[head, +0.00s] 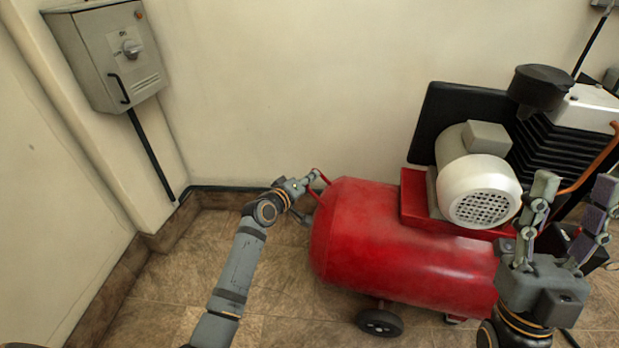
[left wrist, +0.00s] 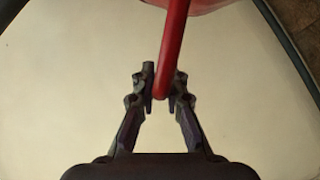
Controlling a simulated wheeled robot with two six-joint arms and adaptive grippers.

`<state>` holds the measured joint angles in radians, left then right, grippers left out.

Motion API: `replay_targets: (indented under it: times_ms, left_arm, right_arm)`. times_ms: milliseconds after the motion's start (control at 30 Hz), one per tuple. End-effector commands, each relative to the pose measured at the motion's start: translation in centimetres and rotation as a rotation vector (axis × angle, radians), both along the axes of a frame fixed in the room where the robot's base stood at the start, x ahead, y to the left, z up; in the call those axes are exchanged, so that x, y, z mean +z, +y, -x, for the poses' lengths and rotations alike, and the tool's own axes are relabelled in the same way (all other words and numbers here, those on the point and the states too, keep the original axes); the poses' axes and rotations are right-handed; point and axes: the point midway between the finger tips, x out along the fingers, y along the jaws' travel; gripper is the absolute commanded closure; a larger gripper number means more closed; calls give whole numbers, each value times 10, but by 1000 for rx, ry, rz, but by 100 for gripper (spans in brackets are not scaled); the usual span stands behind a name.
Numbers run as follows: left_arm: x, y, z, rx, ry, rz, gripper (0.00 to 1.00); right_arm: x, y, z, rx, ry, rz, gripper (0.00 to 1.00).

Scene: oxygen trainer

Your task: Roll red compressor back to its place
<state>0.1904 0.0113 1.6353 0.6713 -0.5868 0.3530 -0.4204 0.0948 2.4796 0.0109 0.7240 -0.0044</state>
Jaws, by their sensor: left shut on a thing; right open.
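The red compressor (head: 385,235) stands on the tiled floor near the wall in the head view, with a white motor and a black finned pump on top. A small black wheel (head: 380,322) shows under its tank. My left gripper (head: 313,179) is at the tank's left end, shut on the red handle (head: 322,178). The left wrist view shows the red handle (left wrist: 172,55) as a bar between the two fingertips (left wrist: 161,90). My right gripper (head: 572,215) is open and empty, fingers up, in front of the compressor's right part. It hides part of the pump side.
A grey switch box (head: 108,55) with a knob and handle hangs on the wall at upper left, a black conduit (head: 152,155) running down from it. Dark skirting (head: 110,280) edges the wall. The tiled floor (head: 290,285) left of the compressor is free except for my left arm.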

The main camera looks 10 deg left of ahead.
Motion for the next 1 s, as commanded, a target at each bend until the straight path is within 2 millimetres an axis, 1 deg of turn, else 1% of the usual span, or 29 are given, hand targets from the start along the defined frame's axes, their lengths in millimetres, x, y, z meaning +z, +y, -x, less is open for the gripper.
replay_targets:
  times_ms: [33, 100, 200, 300, 400, 467, 733, 767, 900, 933, 1000]
  left_arm:
    - [1, -5, 1, -5, 4, 7, 100]
    - [1, -9, 1, -5, 5, 8, 100]
    - [1, -15, 1, -7, 8, 11, 100]
    - [0, -18, 2, -8, 8, 11, 100]
    - [-1, -20, 2, -9, 9, 11, 100]
    - [-1, -21, 2, -9, 9, 11, 100]
    - [-2, -21, 2, -10, 9, 13, 100]
    - [-2, -22, 2, -10, 10, 13, 87]
    - [-1, -21, 2, -8, 8, 10, 68]
    - [-1, -20, 2, -7, 8, 10, 65]
    - [-1, -20, 2, -7, 7, 9, 65]
  right_arm:
    - [-5, -1, -11, -3, 60, -2, 54]
    - [-17, -2, -27, -8, 149, -5, 54]
    - [-34, -3, -46, -13, 263, -8, 54]
    - [-49, -4, -59, -17, 346, -11, 54]
    - [-58, -5, -66, -19, 396, -12, 54]
    - [-60, -5, -68, -19, 408, -12, 54]
    - [-61, -5, -68, -19, 410, -12, 54]
    - [-61, -5, -68, -19, 410, -12, 54]
    - [-61, -5, -68, -19, 409, -12, 54]
    - [-61, -5, -68, -19, 409, -12, 54]
    - [-61, -5, -68, -19, 409, -12, 54]
